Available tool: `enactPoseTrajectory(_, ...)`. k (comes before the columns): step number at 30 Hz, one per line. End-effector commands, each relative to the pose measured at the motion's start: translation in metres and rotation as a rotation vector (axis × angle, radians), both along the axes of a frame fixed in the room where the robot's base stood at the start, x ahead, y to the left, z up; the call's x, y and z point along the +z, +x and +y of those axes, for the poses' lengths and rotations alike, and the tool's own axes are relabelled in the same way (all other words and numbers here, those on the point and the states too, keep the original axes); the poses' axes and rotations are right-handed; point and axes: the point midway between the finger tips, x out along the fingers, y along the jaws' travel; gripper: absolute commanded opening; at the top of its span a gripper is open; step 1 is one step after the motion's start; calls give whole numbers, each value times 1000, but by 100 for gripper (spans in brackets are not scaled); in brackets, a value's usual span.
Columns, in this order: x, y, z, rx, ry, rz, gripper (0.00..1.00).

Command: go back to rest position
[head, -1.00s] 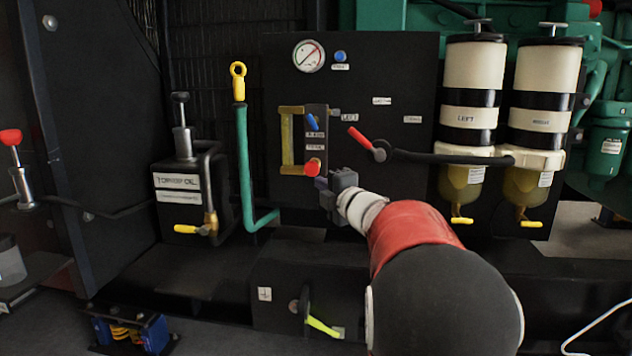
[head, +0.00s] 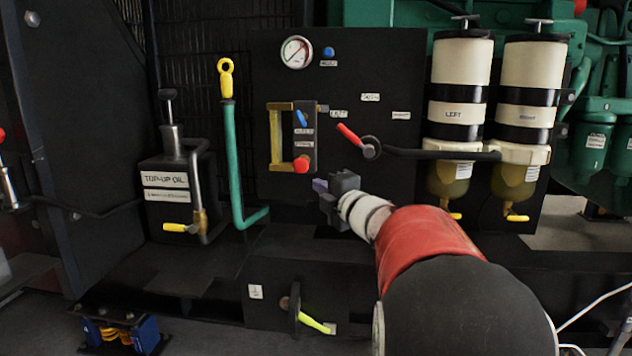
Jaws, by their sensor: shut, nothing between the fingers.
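My gripper (head: 322,190) is in the head view, at the end of my red and black arm that reaches in from the lower right. It is shut and empty. It hangs in front of the lower part of the black panel (head: 395,80), below and right of the red knob (head: 301,165) in the brass-framed unit (head: 276,140). It appears apart from that knob. The red-handled lever (head: 349,134) is above and right of the gripper. My forearm hides part of the area below the panel.
Two filter bowls labelled left (head: 455,110) and right (head: 525,115) stand right of the arm. A teal dipstick tube (head: 240,165) and a top-up oil can (head: 165,190) are on the left. A yellow-green lever (head: 315,322) sits low, below the gripper.

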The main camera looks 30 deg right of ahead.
Motion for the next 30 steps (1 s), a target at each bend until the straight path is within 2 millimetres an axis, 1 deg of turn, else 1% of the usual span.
enactPoseTrajectory(8,0,0,0,0,0,0,0)
enactPoseTrajectory(11,3,-1,1,-8,13,1,0)
enactPoseTrajectory(14,15,-9,4,-61,93,11,0)
enactPoseTrajectory(17,29,-28,11,-168,270,47,0)
enactPoseTrajectory(18,32,-40,16,-220,365,73,0)
enactPoseTrajectory(20,30,-61,26,-299,521,126,0)
enactPoseTrajectory(21,26,-77,35,-349,625,168,0)
enactPoseTrajectory(23,15,-102,50,-425,777,242,0)
enactPoseTrajectory(24,5,-121,62,-473,875,299,0)
enactPoseTrajectory(26,-11,-152,84,-544,1013,394,0)
enactPoseTrajectory(27,-22,-173,99,-592,1097,464,0)
enactPoseTrajectory(29,-40,-206,122,-662,1203,567,0)
enactPoseTrajectory(30,-50,-225,136,-702,1259,631,0)
